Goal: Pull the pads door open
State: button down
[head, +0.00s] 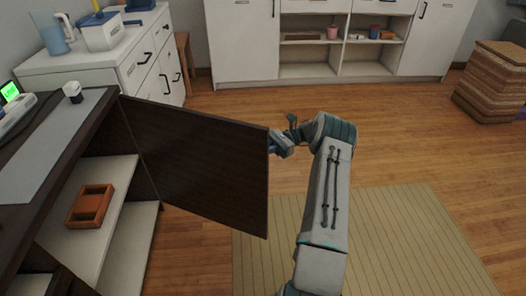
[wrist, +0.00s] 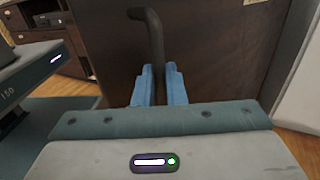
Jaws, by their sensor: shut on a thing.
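The dark brown cabinet door (head: 197,163) stands swung wide open in the head view, its inner face towards the camera. My gripper (head: 280,142) is at the door's free edge, partly hidden behind it. In the wrist view the door's outer face (wrist: 218,50) fills the middle. A dark curved door handle (wrist: 154,35) rises between the blue fingers of my gripper (wrist: 159,88), which is shut on it. The lower part of the handle is hidden by the fingers and wrist.
The open cabinet shows white shelves (head: 118,240) with an orange-brown tray (head: 90,206). A white drawer unit (head: 140,65) stands behind the door. A striped rug (head: 400,235) lies under my arm. A wicker basket (head: 495,80) is at the right; wooden floor between is clear.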

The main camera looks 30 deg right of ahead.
jog(key=shift+w+a+r, duration=0.1)
jog(key=shift+w+a, duration=0.25)
jog(key=shift+a, duration=0.2)
jog(key=c, duration=1.6)
grip_release()
jog(key=shift+a, duration=0.15)
jog(key=shift+o, duration=0.5)
jog(key=shift+w+a, duration=0.15)
jog(key=shift+a, duration=0.1)
jog(key=shift+d, duration=0.4)
jog(key=shift+s+d, duration=0.15)
jog(key=shift+s, duration=0.05)
jog(key=shift+d, duration=0.1)
